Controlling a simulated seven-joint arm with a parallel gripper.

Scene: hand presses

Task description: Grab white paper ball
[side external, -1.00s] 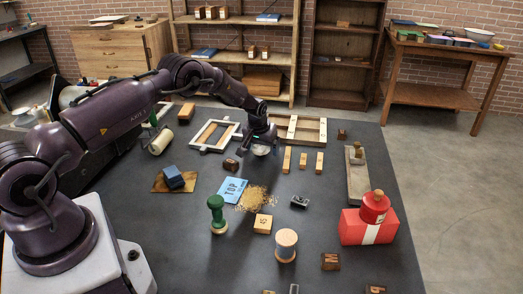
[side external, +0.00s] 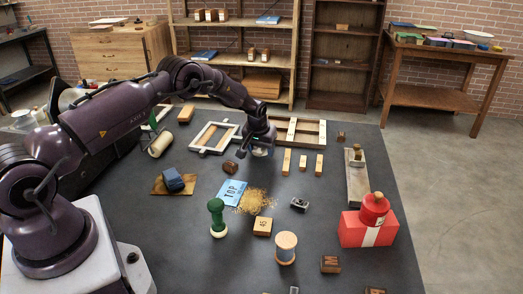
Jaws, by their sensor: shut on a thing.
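The white paper ball (side external: 261,153) is a small pale lump on the dark table, right of the white-framed screen. My gripper (side external: 260,147) points down over it and hides its upper part. The jaws are shut on the ball, low at the table. I cannot tell whether the ball touches the surface.
A small dark brown block (side external: 230,167) lies close to the left of the ball. Several upright wooden blocks (side external: 287,162) stand to the right. A blue card (side external: 232,191) and tan crumbs (side external: 254,201) lie in front. A wooden frame (side external: 300,131) lies behind.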

